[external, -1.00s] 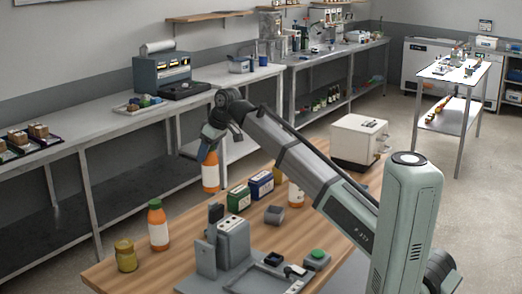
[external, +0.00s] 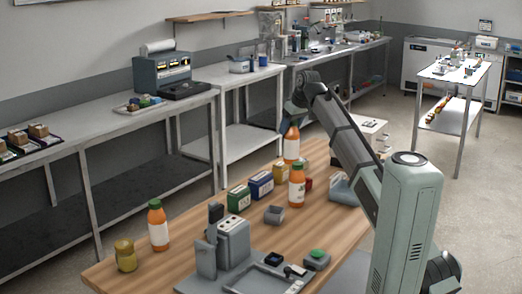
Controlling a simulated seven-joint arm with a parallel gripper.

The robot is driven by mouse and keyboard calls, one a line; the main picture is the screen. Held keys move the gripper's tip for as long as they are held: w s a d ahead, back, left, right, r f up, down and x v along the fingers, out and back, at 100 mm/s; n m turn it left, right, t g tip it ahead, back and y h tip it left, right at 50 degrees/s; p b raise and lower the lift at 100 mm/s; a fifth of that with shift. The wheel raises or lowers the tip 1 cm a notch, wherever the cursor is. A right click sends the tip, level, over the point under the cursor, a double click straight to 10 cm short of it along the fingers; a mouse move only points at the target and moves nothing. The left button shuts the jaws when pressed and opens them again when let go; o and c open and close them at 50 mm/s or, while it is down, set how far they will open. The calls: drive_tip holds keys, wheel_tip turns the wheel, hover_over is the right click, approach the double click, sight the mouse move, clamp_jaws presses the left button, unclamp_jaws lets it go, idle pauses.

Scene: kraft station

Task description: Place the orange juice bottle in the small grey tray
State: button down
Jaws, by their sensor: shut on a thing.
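My gripper (external: 292,122) is shut on an orange bottle with a pale label (external: 291,146). It holds the bottle upright by the top, so the cap is hidden. The bottle appears raised, behind a similar bottle with a green cap (external: 297,187) standing on the wooden table. A third orange bottle (external: 158,226) stands at the left. Another grey tray-like thing (external: 340,188) lies at the right, partly hidden by my arm.
A green carton (external: 239,199) and a blue carton (external: 261,185) stand mid-table. A yellow jar (external: 125,257) is near the left end. A grey machine (external: 233,241) stands in front. A white box (external: 371,131) is behind my arm. The wooden table (external: 195,215) has clear room at left.

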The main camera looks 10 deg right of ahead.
drive_tip(key=s+d+m+h, duration=0.1)
drive_tip(key=s+d+m, duration=0.15)
drive_tip(key=d, duration=0.85)
drive_tip(key=s+d+m, duration=0.1)
drive_tip(key=s+d, duration=0.2)
drive_tip(key=d, duration=0.7)
drive_tip(key=s+f, duration=0.3)
drive_tip(key=f, duration=0.8)
drive_tip(key=shift+s+f+m+t+h, duration=0.15)
drive_tip(key=shift+f+m+t+h, duration=0.2)
drive_tip(key=shift+m+h, duration=0.1)
drive_tip(key=shift+f, duration=0.15)
drive_tip(key=shift+c, duration=1.4)
unclamp_jaws()
drive_tip(key=v, duration=1.2)
